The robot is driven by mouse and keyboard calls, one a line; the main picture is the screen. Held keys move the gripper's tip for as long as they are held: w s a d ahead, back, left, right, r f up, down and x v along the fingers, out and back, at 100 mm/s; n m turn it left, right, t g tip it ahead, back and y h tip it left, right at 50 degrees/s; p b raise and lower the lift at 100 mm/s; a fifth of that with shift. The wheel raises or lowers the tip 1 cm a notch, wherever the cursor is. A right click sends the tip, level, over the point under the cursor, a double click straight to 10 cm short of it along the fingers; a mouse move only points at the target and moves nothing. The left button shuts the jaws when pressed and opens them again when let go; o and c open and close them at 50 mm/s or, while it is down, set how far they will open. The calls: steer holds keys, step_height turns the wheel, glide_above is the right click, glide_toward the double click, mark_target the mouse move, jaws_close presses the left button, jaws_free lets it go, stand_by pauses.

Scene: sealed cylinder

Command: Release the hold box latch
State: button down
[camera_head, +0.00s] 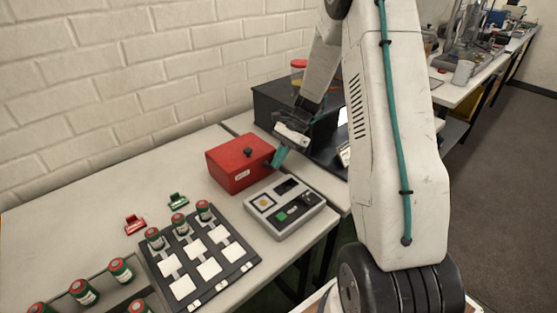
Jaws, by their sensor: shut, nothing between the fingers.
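The red box (237,167) with a black knob on its lid stands on the bench near the wall, its lid down. A small pale label is on its front face. This looks like the hold box; its latch is not clear at this size. My gripper (279,158) has teal fingers and is at the right end of the red box, close to its upper edge. The fingers are shut with nothing held. I cannot tell whether they touch the box.
A grey device with buttons (285,208) sits in front of the red box. A black board with white squares (203,262) holds several red-capped cylinders. Red (135,224) and green (178,201) clips lie behind it. A black box (275,105) stands behind my gripper.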

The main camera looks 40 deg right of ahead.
steer(key=shift+a, duration=0.2)
steer(key=shift+s+a+r, duration=0.1)
steer(key=shift+a+r, duration=0.1)
steer(key=shift+a, duration=0.4)
steer(key=v, duration=0.8)
steer(key=shift+d, duration=0.4)
steer(key=shift+f, duration=0.1)
